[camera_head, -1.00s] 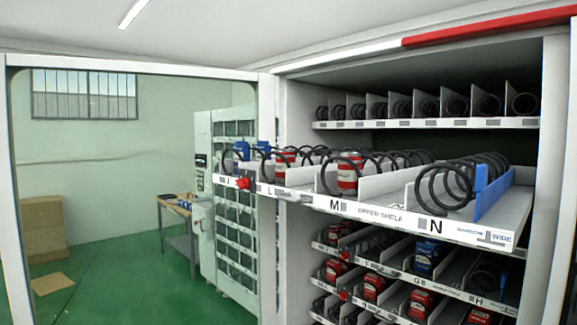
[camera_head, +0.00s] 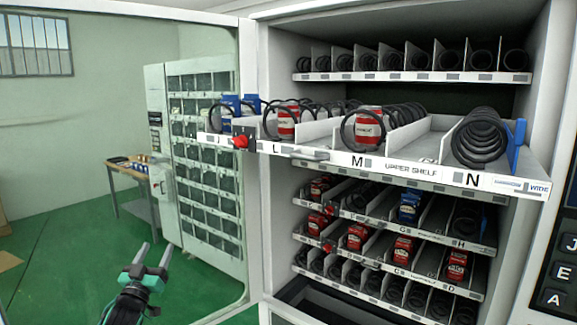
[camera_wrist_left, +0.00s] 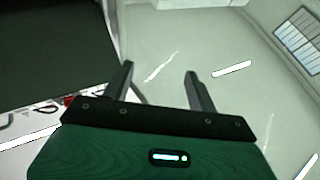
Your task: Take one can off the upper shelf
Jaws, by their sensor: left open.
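The upper shelf (camera_head: 411,170) is pulled out of the vending machine in the head view, with lanes marked J, L, M and N. A red and white can (camera_head: 368,128) stands in lane M within a black coil. Another red can (camera_head: 287,123) stands in lane L, and blue items (camera_head: 231,107) are at the left end. Lane N holds a coil with no can visible. My left gripper (camera_head: 152,258) is open and empty, low and left of the shelf, well apart from the cans. It also shows in the left wrist view (camera_wrist_left: 160,80), with nothing between its fingers. My right gripper is not in view.
Lower shelves (camera_head: 395,222) hold several red cans and a blue one. The open glass door frame (camera_head: 250,150) stands left of the shelf. A red knob (camera_head: 240,141) sits on the shelf's front left. A small table (camera_head: 140,180) and another machine stand behind.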

